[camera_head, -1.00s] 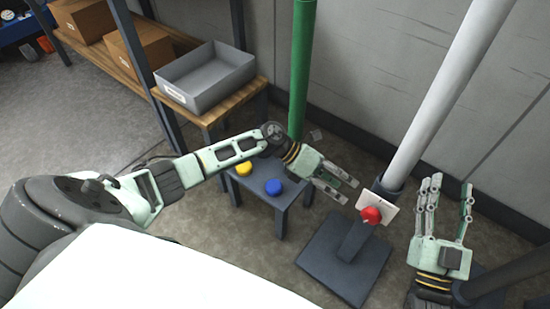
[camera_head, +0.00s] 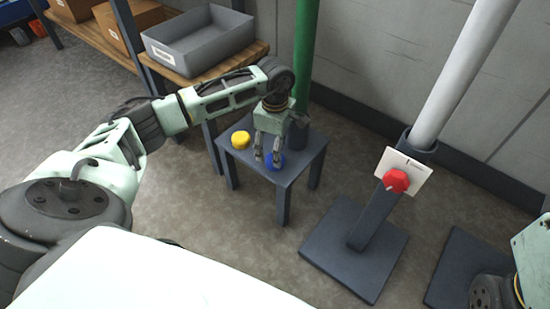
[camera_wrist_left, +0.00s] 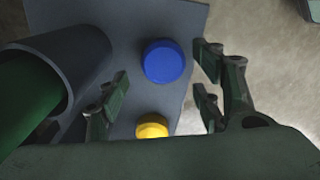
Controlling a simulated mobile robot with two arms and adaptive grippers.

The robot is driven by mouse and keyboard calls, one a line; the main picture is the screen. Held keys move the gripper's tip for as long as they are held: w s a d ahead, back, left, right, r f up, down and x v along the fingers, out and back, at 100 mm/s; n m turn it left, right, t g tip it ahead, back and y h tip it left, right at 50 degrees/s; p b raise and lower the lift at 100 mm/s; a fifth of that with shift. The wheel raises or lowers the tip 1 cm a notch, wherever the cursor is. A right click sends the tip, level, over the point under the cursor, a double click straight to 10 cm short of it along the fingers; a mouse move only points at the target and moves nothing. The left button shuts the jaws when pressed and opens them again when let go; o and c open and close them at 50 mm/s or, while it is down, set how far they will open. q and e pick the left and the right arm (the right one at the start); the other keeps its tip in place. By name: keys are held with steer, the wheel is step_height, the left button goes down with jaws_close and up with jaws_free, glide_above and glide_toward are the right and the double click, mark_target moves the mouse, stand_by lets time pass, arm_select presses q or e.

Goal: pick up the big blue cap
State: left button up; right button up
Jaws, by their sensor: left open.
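The big blue cap (camera_head: 274,162) sits on the small grey table (camera_head: 300,158), partly hidden behind my left gripper's fingers in the head view. My left gripper (camera_head: 267,160) points down over the table, open and empty, just above the blue cap. In the left wrist view the blue cap (camera_wrist_left: 163,61) lies beyond and between the spread fingers of the left gripper (camera_wrist_left: 165,90), closer to the right-hand fingers. My right gripper is out of the head view; only part of my right arm shows at the right edge.
A yellow cap (camera_head: 240,139) sits on the same table. A green pole (camera_head: 305,50) in a dark socket (camera_wrist_left: 75,60) stands close beside my left gripper. A stand with a red knob (camera_head: 396,181) and a white pole is to the right. A grey bin (camera_head: 200,40) rests on a wooden shelf.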

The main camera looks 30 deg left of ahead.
arm_select(q)
step_height(320, 180, down, 3)
steer(key=shift+f+b, duration=0.2)
steer(key=shift+b, duration=0.45)
steer(key=c, duration=0.9)
